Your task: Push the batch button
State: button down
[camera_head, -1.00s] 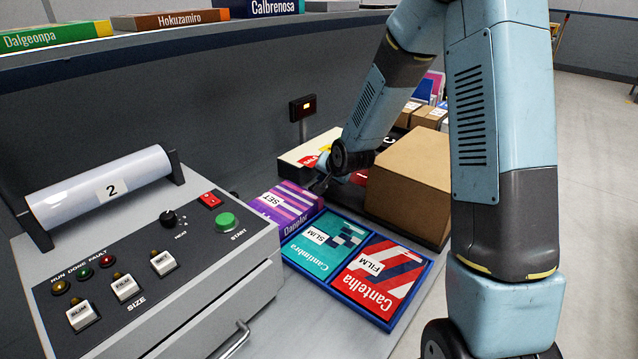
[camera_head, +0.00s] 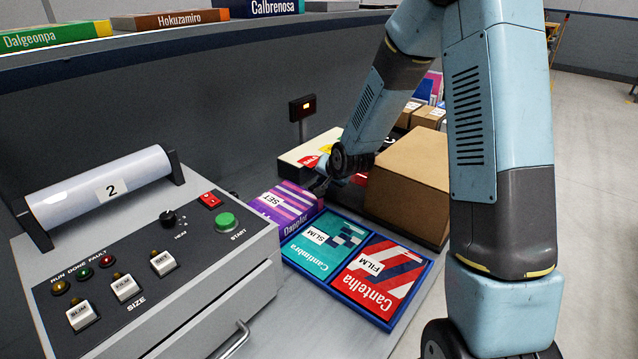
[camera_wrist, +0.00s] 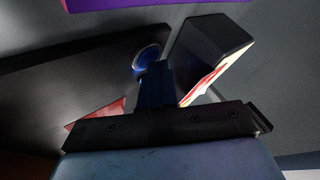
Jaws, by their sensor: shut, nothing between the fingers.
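In the wrist view a round button-like disc with a blue rim (camera_wrist: 147,56) sits on a dark panel (camera_wrist: 85,70). No label on it is legible, so I cannot tell whether it is the batch button. My gripper (camera_wrist: 154,70) is shut and empty, its tips overlapping the disc's lower edge in that view. I cannot tell whether they touch it. In the head view my gripper (camera_head: 319,185) is small and dark, just beyond the purple Dapplor box (camera_head: 287,207). The disc is not distinguishable there.
The grey machine (camera_head: 150,255) at left carries SLIM, FILM and SET buttons and a green START button (camera_head: 226,221). A brown carton (camera_head: 412,170) stands right of my wrist. A dark block (camera_wrist: 210,50) is close beside my fingers.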

jog(key=shift+r, duration=0.4)
dwell(0.4)
notch_tip(320, 180, up, 6)
dwell(0.7)
